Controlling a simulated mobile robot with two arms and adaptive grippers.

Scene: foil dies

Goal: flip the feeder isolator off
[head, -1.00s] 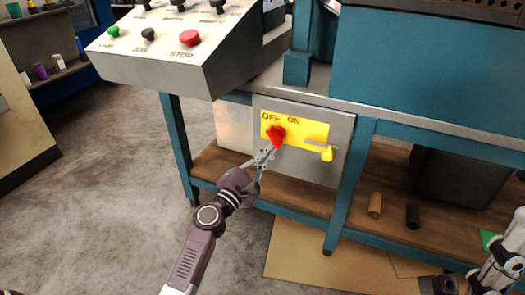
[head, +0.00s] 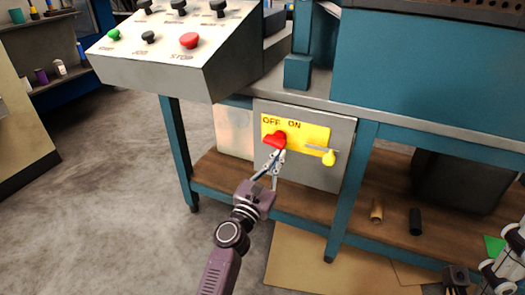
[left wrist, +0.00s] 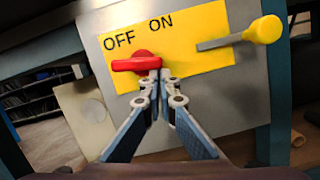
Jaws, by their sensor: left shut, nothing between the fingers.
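The feeder isolator is a grey box (head: 342,120) under the bench, with a yellow plate (head: 316,134) marked OFF and ON. Its red handle (head: 274,139) lies roughly level on the plate, its long end toward the left, below the word OFF. It also shows in the left wrist view (left wrist: 130,65). My left gripper (head: 278,156) is shut and empty. In the left wrist view its fingertips (left wrist: 156,76) are at the right end of the red handle, apparently touching it. My right arm shows only partly at the lower right; its jaws are not clear.
A yellow-knobbed lever (head: 328,157) sits on the plate's right. A sloping control panel (head: 160,70) with buttons overhangs at upper left. The blue bench leg (head: 352,190) stands just right of the box. Two small cylinders (head: 377,211) (head: 415,221) stand on the shelf. Floor at left is clear.

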